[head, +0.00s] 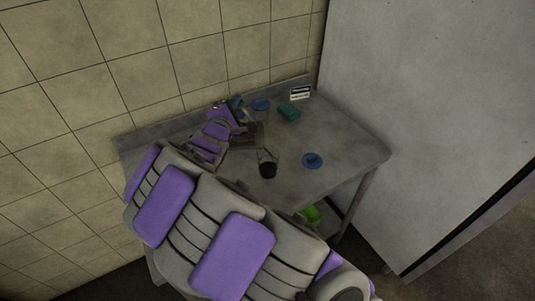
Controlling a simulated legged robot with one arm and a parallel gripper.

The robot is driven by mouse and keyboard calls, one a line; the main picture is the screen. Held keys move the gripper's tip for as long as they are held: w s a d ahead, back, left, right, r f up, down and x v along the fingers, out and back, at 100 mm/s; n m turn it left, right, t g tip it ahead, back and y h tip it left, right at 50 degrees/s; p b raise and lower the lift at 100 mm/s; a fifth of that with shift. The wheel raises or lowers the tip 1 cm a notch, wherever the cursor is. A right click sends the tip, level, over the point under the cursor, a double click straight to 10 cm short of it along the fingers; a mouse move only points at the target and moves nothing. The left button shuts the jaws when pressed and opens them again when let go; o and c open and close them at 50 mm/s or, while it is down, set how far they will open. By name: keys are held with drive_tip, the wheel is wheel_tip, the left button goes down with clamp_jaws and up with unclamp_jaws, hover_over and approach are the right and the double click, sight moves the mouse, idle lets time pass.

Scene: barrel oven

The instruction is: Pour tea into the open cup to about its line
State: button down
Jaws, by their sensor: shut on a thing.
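My gripper (238,127) is above the left part of the grey metal table (338,135), at the end of my purple and grey arm. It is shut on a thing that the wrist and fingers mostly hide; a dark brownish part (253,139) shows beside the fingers. I cannot make out the held thing's shape. The open cup (268,163) is clear, with something dark in its lower part, and stands in front and to the right of my gripper. The cup's line is too small to see.
A tiled wall and a large grey panel border the table. Its right part is clear.

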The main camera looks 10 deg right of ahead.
drive_tip(key=shift+d+r, duration=0.1)
drive_tip(key=shift+r, duration=0.1)
idle(0.6)
drive_tip(key=shift+s+d+r+m, duration=0.1)
drive_tip(key=shift+r+m, duration=0.05)
drive_tip(key=shift+m, duration=0.25)
idle(0.5)
